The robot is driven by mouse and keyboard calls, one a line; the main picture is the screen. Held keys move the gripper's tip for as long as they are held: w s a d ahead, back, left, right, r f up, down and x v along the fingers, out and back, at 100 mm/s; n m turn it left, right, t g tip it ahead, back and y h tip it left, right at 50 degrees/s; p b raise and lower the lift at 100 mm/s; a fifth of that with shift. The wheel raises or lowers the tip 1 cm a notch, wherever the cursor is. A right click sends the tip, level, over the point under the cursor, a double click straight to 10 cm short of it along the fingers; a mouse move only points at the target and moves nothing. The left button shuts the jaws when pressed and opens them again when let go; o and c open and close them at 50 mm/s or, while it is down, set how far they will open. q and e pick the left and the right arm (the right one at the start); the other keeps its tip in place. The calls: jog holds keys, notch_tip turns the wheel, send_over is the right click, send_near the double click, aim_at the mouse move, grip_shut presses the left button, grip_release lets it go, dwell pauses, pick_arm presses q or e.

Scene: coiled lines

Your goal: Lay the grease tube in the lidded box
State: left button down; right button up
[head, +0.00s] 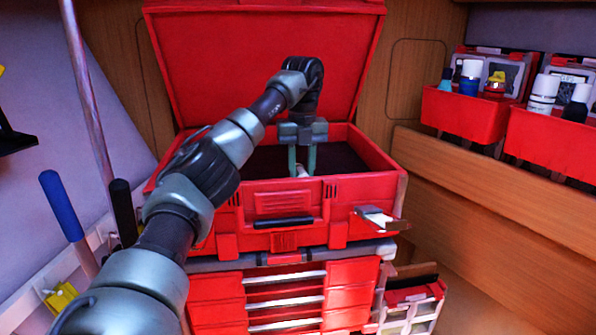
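The red lidded box (222,198) stands with its lid (265,60) raised at the back and its dark inside exposed. My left gripper (302,168) points down inside the box, right of its middle, with its two greenish fingers apart. A small whitish piece (302,171) shows between the fingertips. It looks like the end of the grease tube, but most of it is hidden behind the front wall. I cannot tell whether the fingers press on it or whether it rests on the box floor. My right gripper is not in view.
Red drawers (285,295) sit under the box. A whitish piece with a brown end (376,217) sticks out at its front right corner. Red wall bins (463,112) with bottles are at right. A blue-handled tool (62,205) stands at left. My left arm crosses the box's front left.

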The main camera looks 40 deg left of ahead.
aim_at(303, 170)
pick_arm(q)
jog(key=shift+f, duration=0.15)
jog(key=c, duration=1.1)
grip_release()
jog(key=shift+d, duration=0.1)
jog(key=shift+r, duration=0.2)
notch_tip(303, 170, up, 5)
notch_tip(303, 170, up, 2)
jog(key=shift+d+r, duration=0.1)
jog(key=shift+r, duration=0.25)
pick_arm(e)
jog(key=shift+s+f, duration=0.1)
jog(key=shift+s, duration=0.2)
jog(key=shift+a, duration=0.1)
